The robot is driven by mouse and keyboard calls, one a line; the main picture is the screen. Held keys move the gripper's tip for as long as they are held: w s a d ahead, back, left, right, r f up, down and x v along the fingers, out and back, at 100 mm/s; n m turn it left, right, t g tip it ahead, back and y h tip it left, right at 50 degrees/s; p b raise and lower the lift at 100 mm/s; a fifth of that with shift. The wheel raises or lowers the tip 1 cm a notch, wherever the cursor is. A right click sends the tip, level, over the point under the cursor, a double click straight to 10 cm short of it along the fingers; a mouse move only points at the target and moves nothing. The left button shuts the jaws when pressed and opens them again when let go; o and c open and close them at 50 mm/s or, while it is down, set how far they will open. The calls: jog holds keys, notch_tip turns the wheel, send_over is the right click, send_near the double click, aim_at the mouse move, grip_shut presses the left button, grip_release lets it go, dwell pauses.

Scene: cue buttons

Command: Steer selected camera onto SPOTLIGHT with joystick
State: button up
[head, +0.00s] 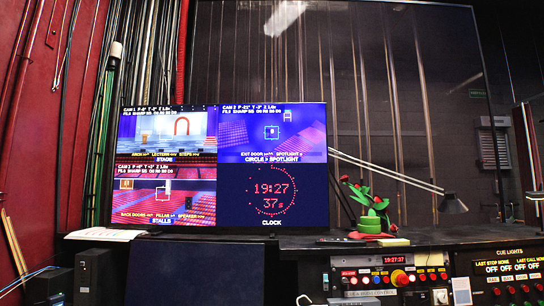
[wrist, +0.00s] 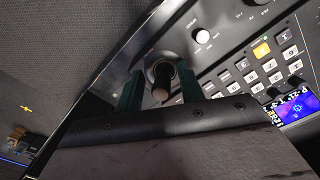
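The joystick (wrist: 162,88) shows in the wrist view, a dark stick with a brownish end rising from a round socket in a black panel. My gripper (wrist: 158,76) has one green finger on each side of it, with gaps visible; I cannot tell whether either touches. The head view does not show the gripper or joystick. The monitor (head: 222,165) there has a CAM 2 picture (head: 272,133) at top right, captioned "CIRCLE > SPOTLIGHT".
The black panel has lit and white keys (wrist: 262,50), a white knob (wrist: 202,36) and a small blue-purple screen (wrist: 297,110) right of the joystick.

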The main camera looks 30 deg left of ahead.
jog(key=shift+r, duration=3.75)
jog(key=s+d+r, duration=0.1)
jog(key=s+r, duration=0.6)
jog(key=s, duration=0.5)
jog(key=s+d+r+t, duration=0.1)
jog(key=s+r, duration=0.7)
jog(key=s, duration=0.5)
jog(key=s+d+r, duration=0.1)
jog(key=s+r, duration=0.6)
jog(key=s, duration=0.5)
jog(key=shift+s+r+n, duration=0.2)
jog(key=shift+r+n, duration=0.2)
